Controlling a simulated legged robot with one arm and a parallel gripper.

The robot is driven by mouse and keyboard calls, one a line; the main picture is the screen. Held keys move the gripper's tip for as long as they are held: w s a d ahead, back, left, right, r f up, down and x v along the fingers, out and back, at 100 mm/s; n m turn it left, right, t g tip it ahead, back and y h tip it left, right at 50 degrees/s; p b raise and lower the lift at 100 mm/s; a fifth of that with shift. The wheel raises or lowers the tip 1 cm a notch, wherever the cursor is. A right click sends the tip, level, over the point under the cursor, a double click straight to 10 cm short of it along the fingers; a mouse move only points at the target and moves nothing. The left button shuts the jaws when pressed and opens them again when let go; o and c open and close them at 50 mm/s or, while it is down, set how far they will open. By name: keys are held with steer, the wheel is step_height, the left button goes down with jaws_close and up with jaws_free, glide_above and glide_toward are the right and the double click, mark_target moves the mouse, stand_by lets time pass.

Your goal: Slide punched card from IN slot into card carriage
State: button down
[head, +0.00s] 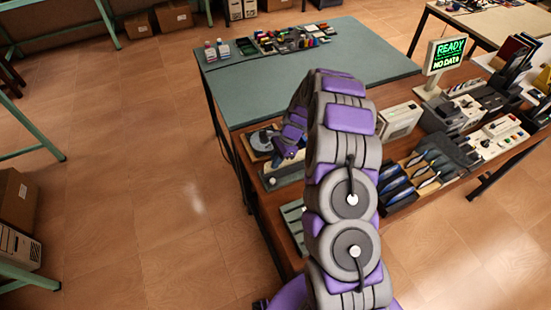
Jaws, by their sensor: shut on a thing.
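My gripper (282,154) is small and partly hidden behind my own purple and grey arm. It reaches down at the left edge of the brown bench. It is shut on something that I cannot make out. Right below it is a low, pale device on a wooden base (270,182), partly covered by my arm. Which part is the IN slot and which is the card carriage, I cannot tell. The punched card cannot be made out.
A round dark device on a wooden base (257,138) stands close behind my gripper. A green-slatted item (292,215) lies in front. At right are a tool rack (410,180), a beige box (400,121) and a display (445,54) reading READY, NO DATA. The green tabletop (260,88) is mostly clear.

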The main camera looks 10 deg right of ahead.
steer(key=shift+f, duration=0.8)
steer(key=c, duration=1.2)
jaws_free()
steer(key=shift+r, duration=0.1)
steer(key=shift+r+p, duration=2.45)
steer(key=shift+r, duration=1.45)
